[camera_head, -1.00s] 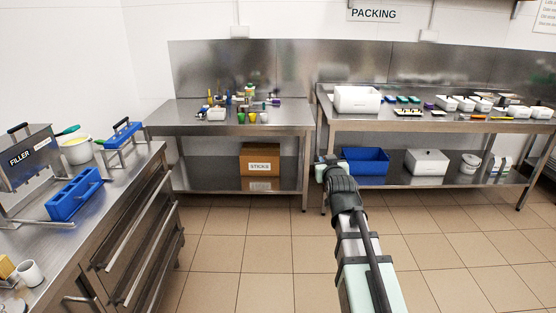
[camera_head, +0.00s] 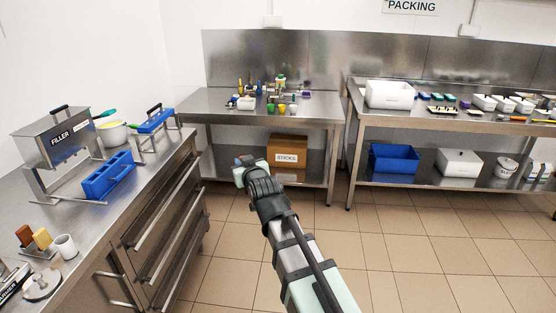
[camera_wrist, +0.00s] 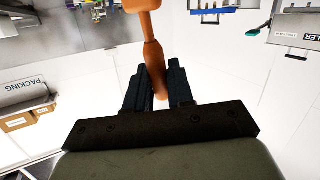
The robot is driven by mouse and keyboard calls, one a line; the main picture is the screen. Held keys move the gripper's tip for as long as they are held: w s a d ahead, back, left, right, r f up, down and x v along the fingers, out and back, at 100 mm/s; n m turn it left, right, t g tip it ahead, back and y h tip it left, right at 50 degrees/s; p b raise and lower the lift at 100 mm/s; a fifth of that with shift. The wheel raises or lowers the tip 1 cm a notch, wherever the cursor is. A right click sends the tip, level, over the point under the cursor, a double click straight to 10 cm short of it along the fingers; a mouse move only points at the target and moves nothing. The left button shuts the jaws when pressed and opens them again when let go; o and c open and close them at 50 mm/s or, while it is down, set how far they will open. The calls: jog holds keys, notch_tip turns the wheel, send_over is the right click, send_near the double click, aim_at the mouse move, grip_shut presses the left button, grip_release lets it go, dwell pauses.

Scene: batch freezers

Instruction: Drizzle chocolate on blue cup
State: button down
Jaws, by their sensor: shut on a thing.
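My gripper (camera_wrist: 158,78) is shut on the brown handle of a tool (camera_wrist: 154,60) in the wrist view. The tool's wider orange-brown end (camera_wrist: 142,4) is cut off at the top edge, so I cannot tell its full shape. In the head view my arm reaches forward over the floor and hides the fingers and tool. I cannot single out a blue cup at this size.
The left counter holds the grey filler box (camera_head: 52,140), a blue rack (camera_head: 107,177) and a white cup (camera_head: 65,246). A sticks carton (camera_head: 288,152) is on the lower shelf. The packing table (camera_head: 355,95) stands at the right. The tiled floor (camera_head: 410,240) is clear.

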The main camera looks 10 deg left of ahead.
jog(key=s+a+r+n+g+y, duration=0.1)
jog(key=s+a+n+g+y, duration=0.1)
jog(key=s+a, duration=0.75)
jog(key=s+a+n+g+y, duration=0.2)
jog(key=s+a, duration=0.5)
jog(key=a, duration=0.6)
jog(key=s+a+r+n+g+y, duration=0.1)
jog(key=s+a+n+g+y, duration=0.1)
jog(key=s+a, duration=0.8)
jog(key=s+a+n+g+y, duration=0.1)
jog(key=s+a, duration=0.7)
jog(key=s, duration=0.4)
jog(key=s+a+n+g, duration=0.1)
jog(key=s+a, duration=0.8)
jog(key=s, duration=0.2)
jog(key=s+a+n+g+y, duration=0.1)
jog(key=s+a, duration=0.7)
jog(key=s, duration=0.4)
jog(key=w+r+m+t+h, duration=0.3)
jog(key=w+m+t+h, duration=0.3)
jog(key=w+m+t, duration=0.2)
jog(key=w+d+r+m+t+h, duration=0.1)
jog(key=w+d+m+t+h, duration=0.1)
jog(key=d+m+h, duration=0.4)
jog(key=shift+w+d+r+m+t+h, duration=0.35)
jog(key=shift+w+d+h, duration=0.2)
jog(key=shift+d+h, duration=1.05)
notch_tip(320, 180, down, 7)
jog(key=shift+a+r, duration=0.2)
